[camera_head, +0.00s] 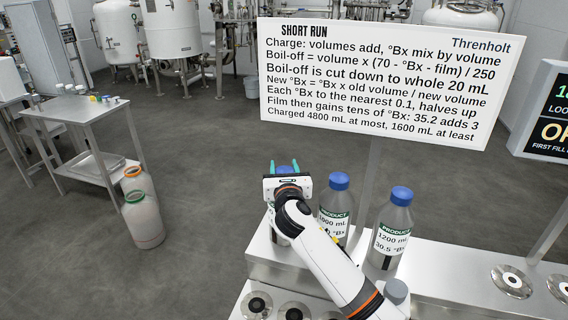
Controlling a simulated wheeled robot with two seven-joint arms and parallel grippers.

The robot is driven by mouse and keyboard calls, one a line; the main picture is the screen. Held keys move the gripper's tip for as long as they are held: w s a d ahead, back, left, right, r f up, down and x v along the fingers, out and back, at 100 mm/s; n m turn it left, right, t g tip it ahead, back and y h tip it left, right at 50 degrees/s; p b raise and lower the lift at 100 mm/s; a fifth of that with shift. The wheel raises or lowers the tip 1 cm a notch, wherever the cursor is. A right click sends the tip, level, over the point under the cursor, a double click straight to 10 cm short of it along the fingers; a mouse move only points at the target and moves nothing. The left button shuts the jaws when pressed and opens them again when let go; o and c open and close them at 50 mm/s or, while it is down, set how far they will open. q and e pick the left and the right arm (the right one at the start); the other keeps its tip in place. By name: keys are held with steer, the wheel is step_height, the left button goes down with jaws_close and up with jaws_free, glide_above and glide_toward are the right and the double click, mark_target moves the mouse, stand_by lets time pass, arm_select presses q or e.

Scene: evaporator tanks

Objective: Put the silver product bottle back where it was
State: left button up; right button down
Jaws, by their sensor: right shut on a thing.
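My right gripper (283,168) has its teal fingertips on either side of a blue-capped bottle (284,170) and is shut on it. My gripper and wrist hide most of that bottle, so its label cannot be read, and I cannot tell whether its base touches the steel bench. Two silver product bottles with blue caps and green PRODUCT labels stand upright to its right: a partly covered one (336,205), and one marked 1200 mL, 30.5 °Bx (393,228). My left gripper is not in view.
The steel bench (450,268) has round fittings (512,281) at its right. A sign (388,82) on a post stands behind the bottles. A side table (85,110) and two capped containers (143,220) are at the left. The floor between is clear.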

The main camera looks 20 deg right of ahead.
steer(key=shift+r, duration=0.15)
steer(key=c, duration=1.1)
jaws_free()
steer(key=shift+f, duration=0.2)
steer(key=o, duration=0.4)
steer(key=shift+s, duration=0.15)
steer(key=shift+c, duration=0.2)
steer(key=shift+r, duration=0.15)
steer(key=shift+s+a, duration=0.1)
steer(key=shift+s, duration=0.15)
steer(key=s+a+b, duration=0.2)
steer(key=s, duration=0.9)
steer(key=shift+a, duration=0.15)
steer(key=shift+s, duration=0.1)
